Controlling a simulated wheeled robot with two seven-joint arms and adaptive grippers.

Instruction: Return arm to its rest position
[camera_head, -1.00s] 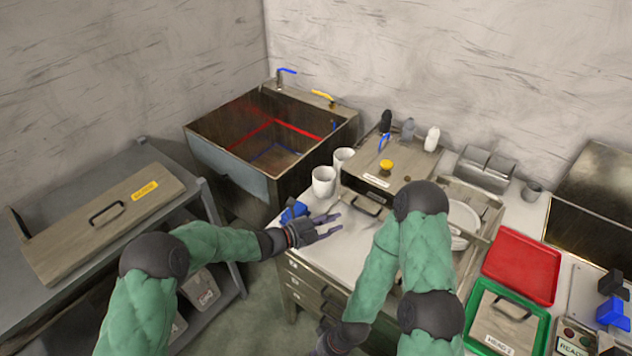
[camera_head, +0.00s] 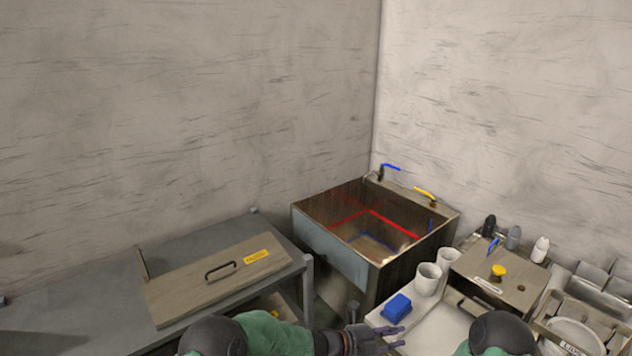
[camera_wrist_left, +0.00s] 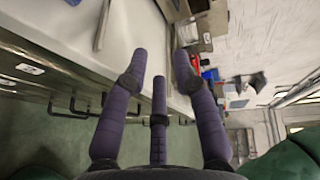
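My left gripper (camera_head: 388,340) shows at the bottom of the head view, beside the front left corner of the worktop. In the left wrist view its three dark fingers (camera_wrist_left: 159,72) are spread apart with nothing between them. A blue block (camera_head: 397,307) lies on the worktop just beyond the fingers, apart from them as far as I can tell. Only the dark elbow of my right arm (camera_head: 500,332) shows at the bottom right. My right gripper is out of view.
A deep metal sink (camera_head: 325,243) stands in the corner. A grey bench (camera_head: 60,318) with a handled wooden panel (camera_head: 200,287) is at the left. Two white cups (camera_head: 428,279) and a wooden box (camera_head: 510,284) crowd the worktop. A narrow gap separates bench and worktop.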

